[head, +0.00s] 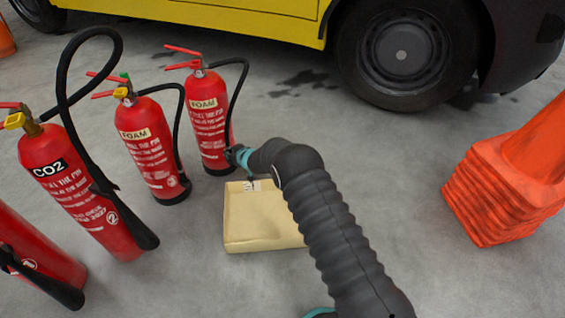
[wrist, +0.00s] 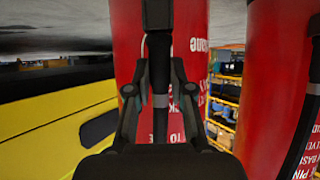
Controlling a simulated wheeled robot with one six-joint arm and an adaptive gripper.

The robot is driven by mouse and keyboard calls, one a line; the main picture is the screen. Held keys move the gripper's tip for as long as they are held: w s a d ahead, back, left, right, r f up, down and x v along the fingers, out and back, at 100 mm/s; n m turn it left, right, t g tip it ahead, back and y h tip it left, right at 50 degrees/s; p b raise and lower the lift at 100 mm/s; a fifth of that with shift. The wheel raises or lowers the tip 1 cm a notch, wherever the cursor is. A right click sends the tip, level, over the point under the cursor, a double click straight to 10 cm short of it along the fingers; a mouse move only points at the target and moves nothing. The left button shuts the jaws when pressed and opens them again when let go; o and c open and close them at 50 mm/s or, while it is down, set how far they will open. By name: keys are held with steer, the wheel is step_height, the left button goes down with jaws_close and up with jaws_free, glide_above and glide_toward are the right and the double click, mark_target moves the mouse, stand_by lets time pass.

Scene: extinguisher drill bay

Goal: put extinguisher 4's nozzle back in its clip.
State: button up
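Extinguisher 4 is the red foam extinguisher (head: 208,118) at the far end of the row, standing upright. Its black hose (head: 240,85) arcs from the valve down its right side to my gripper (head: 237,155). In the wrist view, my gripper (wrist: 160,85) is closed around the slim black nozzle (wrist: 160,122), which has a grey band and stands upright before the red cylinder (wrist: 128,40). Thin pale prongs (wrist: 143,46), seemingly the clip, show beside the nozzle. My fingers hide most of the clip, so I cannot tell whether the nozzle sits in it.
Another foam extinguisher (head: 150,150) and a CO2 extinguisher (head: 75,190) stand to the left, with one more at the edge. A cream box (head: 262,222) lies below my arm. Orange cones (head: 505,185) are stacked right. A yellow vehicle (head: 240,18) stands behind.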

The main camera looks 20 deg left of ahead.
steer(key=o, duration=0.5)
